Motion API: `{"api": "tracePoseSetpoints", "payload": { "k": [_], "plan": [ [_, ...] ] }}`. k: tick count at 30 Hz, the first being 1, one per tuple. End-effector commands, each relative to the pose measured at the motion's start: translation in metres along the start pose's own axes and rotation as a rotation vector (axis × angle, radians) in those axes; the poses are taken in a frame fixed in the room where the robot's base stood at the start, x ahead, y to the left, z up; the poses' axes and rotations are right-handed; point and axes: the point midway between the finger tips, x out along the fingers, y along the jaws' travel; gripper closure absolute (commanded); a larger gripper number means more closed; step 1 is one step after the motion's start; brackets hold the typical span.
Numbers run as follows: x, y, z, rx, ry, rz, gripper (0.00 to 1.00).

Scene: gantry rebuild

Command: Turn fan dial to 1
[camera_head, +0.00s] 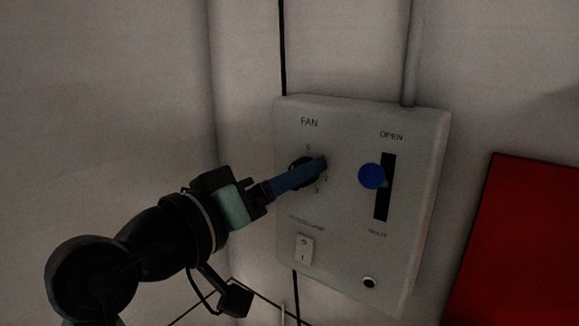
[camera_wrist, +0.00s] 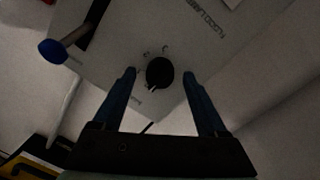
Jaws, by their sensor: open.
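The fan dial (camera_wrist: 159,72) is a round black knob. A small light mark shows at its lower-left rim in the wrist view. In the head view the fan dial (camera_head: 296,181) is partly hidden behind my gripper (camera_head: 320,164). The numbers 0, 2 and 3 show around it there; the spot between 0 and 2 is covered by a finger. My gripper (camera_wrist: 160,76) is open, its blue fingers on either side of the dial with gaps between. Contact cannot be told from the head view.
The grey control box (camera_head: 345,240) carries a slider with a blue knob (camera_head: 371,176) right of the dial, a white rocker switch (camera_head: 304,249) below and a round button (camera_head: 369,282). A pipe (camera_head: 411,55) rises above. A red panel (camera_head: 520,240) stands right.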

Motion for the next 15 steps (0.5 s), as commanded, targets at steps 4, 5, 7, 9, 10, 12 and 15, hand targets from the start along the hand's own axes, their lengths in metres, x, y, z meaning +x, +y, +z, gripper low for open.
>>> {"api": "tracePoseSetpoints", "payload": {
  "k": [4,5,7,9,10,12,15],
  "plan": [
    [0.0026,-0.0004,0.0002,0.0,0.001,0.0,0.25],
    [0.0026,-0.0004,0.0003,0.0,0.001,0.0,0.25],
    [0.0025,-0.0004,0.0003,0.0,0.001,0.0,0.25],
    [0.0024,-0.0003,0.0003,0.0,0.001,0.0,0.26],
    [0.0023,-0.0003,0.0003,0.0,0.001,0.0,0.32],
    [0.0023,-0.0003,0.0002,0.0,0.001,0.0,0.44],
    [0.0021,-0.0002,0.0001,0.0,0.001,0.0,0.62]
  ]
}}
